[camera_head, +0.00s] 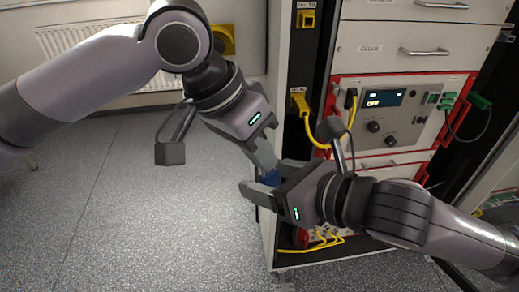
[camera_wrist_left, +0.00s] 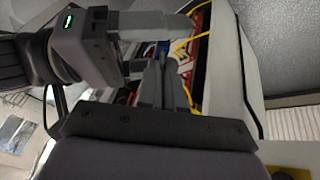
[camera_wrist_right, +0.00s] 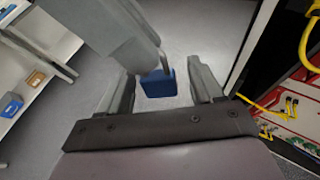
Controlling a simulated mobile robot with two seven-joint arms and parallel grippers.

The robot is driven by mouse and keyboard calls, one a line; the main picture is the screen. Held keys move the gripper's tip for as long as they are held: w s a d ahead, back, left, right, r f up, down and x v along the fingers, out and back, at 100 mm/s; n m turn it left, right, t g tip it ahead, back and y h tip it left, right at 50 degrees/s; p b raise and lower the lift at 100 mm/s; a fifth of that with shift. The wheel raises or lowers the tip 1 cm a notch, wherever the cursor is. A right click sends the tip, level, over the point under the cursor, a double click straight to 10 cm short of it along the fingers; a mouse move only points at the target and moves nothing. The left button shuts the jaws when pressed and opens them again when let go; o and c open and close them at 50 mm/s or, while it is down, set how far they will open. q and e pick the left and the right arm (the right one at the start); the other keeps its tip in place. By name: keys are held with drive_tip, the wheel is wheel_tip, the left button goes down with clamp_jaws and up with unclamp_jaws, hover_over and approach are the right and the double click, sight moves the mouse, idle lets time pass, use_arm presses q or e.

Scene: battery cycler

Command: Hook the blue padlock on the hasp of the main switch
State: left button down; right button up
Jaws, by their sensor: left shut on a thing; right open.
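The blue padlock (camera_wrist_right: 158,84) hangs from the tips of my left gripper (camera_wrist_right: 160,62) in the right wrist view. Its shackle is mostly hidden by those fingers. In the head view only a bit of its blue body (camera_head: 271,178) shows between the two grippers. My left gripper (camera_head: 272,163) is shut on it and points down and right. My right gripper (camera_head: 266,181) is open, its fingers on either side of the padlock with gaps visible in the right wrist view. I cannot pick out the main switch's hasp for certain; a yellow plate (camera_head: 222,40) on the wall is partly covered by my left arm.
The cabinet (camera_head: 400,60) with drawers and a red-framed panel (camera_head: 385,110) stands close on the right. Yellow cables (camera_head: 318,238) run at its front and foot. A radiator (camera_head: 80,38) is at the back left. The floor (camera_head: 130,210) at left is clear.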

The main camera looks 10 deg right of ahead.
wheel_tip(320, 180, down, 15)
drive_tip(key=d+m+h, duration=0.2)
drive_tip(key=m, duration=2)
drive_tip(key=s+d+f+m+h, duration=0.2)
drive_tip(key=s+d+f+m, duration=0.3)
drive_tip(key=f+m, duration=0.3)
drive_tip(key=s+d+f+m+h, duration=0.2)
drive_tip(key=s+d+f+m, duration=0.3)
drive_tip(key=f+m, duration=0.3)
drive_tip(key=d+m, duration=0.1)
drive_tip(key=m, duration=0.2)
drive_tip(key=shift+s+d+f, duration=0.15)
drive_tip(key=shift+d+f, duration=0.05)
drive_tip(key=shift+d, duration=0.1)
